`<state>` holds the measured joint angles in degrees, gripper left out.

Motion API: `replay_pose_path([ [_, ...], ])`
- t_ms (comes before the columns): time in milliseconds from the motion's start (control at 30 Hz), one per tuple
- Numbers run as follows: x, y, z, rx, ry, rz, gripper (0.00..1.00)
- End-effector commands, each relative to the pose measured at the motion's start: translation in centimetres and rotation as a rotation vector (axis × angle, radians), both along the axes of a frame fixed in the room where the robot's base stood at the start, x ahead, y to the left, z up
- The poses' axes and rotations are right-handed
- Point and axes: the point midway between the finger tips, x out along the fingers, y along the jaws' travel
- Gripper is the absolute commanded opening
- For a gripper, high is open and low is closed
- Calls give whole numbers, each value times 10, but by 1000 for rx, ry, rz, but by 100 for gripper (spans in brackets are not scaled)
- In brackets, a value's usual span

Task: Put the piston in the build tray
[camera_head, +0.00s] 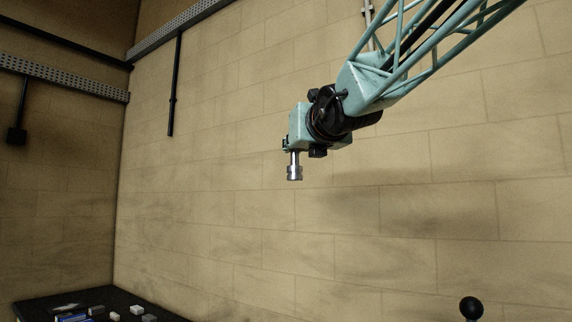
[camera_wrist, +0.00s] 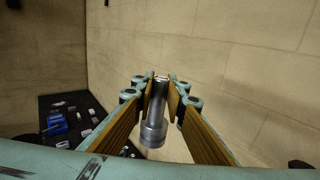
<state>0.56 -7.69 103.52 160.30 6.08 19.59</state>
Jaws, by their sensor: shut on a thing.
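The piston is a silvery metal cylinder (camera_head: 294,173) with a thinner rod above a wider ringed end. It hangs upright below my gripper (camera_head: 291,150) in the head view, high in front of the block wall. In the wrist view the piston (camera_wrist: 153,130) sits between the wood-coloured finger pads of my gripper (camera_wrist: 160,88), which is shut on its rod. The build tray cannot be made out for certain. A dark surface with small parts (camera_head: 110,304) shows at the lower left in the head view, cut by the frame edge.
In the wrist view the dark surface (camera_wrist: 72,104) holds a blue item (camera_wrist: 56,123) and several small grey and white parts. A black ball-topped knob (camera_head: 471,308) stands at the lower right of the head view. The air around the piston is clear.

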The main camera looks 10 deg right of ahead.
Motion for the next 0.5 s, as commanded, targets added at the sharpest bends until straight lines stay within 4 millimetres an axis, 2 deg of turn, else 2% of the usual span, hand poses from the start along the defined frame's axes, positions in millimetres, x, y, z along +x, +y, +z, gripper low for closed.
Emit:
replay_pose_path([
  [33, -8, -1, 7, 0, -4, -4, 0],
  [200, -23, -4, 16, 1, -3, -15, 0],
  [500, -29, -5, 19, 0, -1, -19, 0],
])
